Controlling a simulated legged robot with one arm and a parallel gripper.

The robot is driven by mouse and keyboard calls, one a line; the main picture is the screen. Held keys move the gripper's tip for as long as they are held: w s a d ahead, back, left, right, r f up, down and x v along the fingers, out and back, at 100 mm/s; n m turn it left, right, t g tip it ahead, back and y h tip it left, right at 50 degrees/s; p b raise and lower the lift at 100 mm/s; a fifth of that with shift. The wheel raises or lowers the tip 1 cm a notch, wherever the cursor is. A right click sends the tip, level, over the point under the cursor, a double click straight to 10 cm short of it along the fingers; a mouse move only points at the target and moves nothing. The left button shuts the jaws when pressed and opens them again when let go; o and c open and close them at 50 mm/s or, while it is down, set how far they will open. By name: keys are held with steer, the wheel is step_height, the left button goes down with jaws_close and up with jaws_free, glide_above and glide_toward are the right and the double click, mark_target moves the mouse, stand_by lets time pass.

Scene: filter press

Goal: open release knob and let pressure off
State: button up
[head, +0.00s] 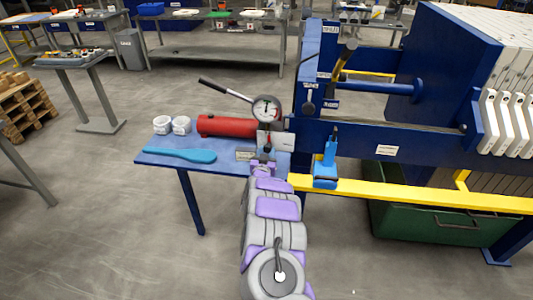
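A red hydraulic pump cylinder (226,126) lies on a small blue side table (160,158) beside the filter press. A round white pressure gauge (266,109) stands at its right end, and a long pump lever (224,90) slants up to the left behind it. The release knob cannot be made out clearly; the area below the gauge is small and partly covered by my arm. My grey and purple arm stretches forward from the bottom of the view. My gripper (265,158) is at the pump's right end, just below the gauge. Its fingers are too small to read.
The blue press frame (400,138) and a yellow rail (400,191) stand to the right. A green bin (430,222) sits under the press.

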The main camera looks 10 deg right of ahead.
steer(key=c, duration=0.3)
steer(key=shift+a+m, duration=0.1)
steer(key=shift+m, duration=1.4)
steer(key=o, duration=0.8)
steer(key=shift+s, duration=0.1)
steer(key=p+v, duration=0.4)
steer(key=v, duration=1.3)
steer(key=shift+a+f, duration=0.1)
steer(key=shift+c, duration=0.2)
